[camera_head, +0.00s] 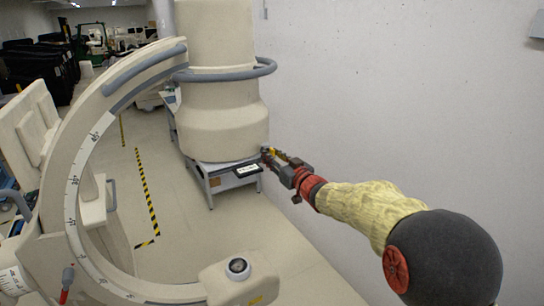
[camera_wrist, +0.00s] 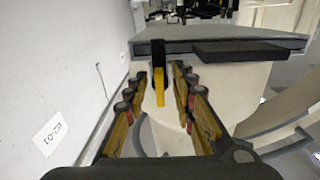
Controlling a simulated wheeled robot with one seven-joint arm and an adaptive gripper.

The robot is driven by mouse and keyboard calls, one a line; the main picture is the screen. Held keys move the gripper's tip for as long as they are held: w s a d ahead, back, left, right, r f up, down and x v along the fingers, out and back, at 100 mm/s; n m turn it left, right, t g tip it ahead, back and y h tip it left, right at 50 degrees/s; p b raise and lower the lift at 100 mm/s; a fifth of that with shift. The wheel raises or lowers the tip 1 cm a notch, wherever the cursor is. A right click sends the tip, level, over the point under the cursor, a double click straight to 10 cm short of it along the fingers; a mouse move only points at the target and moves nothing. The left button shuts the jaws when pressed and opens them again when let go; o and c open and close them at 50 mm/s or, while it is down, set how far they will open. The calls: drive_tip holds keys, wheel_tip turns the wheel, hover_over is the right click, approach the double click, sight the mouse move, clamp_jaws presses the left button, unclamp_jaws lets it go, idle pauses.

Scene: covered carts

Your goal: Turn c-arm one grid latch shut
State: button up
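The c-arm is a large cream machine with a curved arc (camera_head: 80,150) at left and a thick cream cylinder head (camera_head: 222,120) near the wall. The grid latch is a small yellow lever (camera_wrist: 160,86) on a black mount (camera_wrist: 158,52), at the edge of a grey plate (camera_wrist: 215,36) in the wrist view. The yellow also shows small at the cylinder's lower right in the head view (camera_head: 272,153). My gripper (camera_wrist: 160,84) is open, with one finger on each side of the lever; gaps show on both sides. In the head view my gripper (camera_head: 280,162) is beside the cylinder's base.
A white wall (camera_head: 400,90) stands close on the right of my arm. A small grey cart (camera_head: 215,185) stands below the cylinder. A lower cream unit with a round knob (camera_head: 238,268) is in the foreground. Black-yellow tape (camera_head: 147,190) marks the floor.

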drive_tip(key=shift+s+d, duration=0.1)
drive_tip(key=v, duration=1.1)
drive_tip(key=shift+s+d, duration=0.2)
drive_tip(key=shift+s, duration=0.1)
